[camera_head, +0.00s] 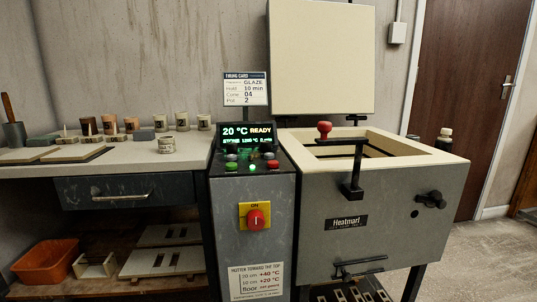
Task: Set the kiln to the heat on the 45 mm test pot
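The kiln (335,250) is a grey box at the right with its cream lid (322,60) raised. A red switch (258,219) on a yellow plate marked ON is on the front. Several small test pots stand on the bench, one pale pot (167,145) nearest the controller. I cannot read which is the 45 mm one. Neither gripper is in view.
A notice (256,281) below gives hotter-toward-the-top offsets. The bench (130,158) front is mostly clear. An orange tub (45,262) sits beneath. A red knob (324,128) stands above the kiln's rim.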

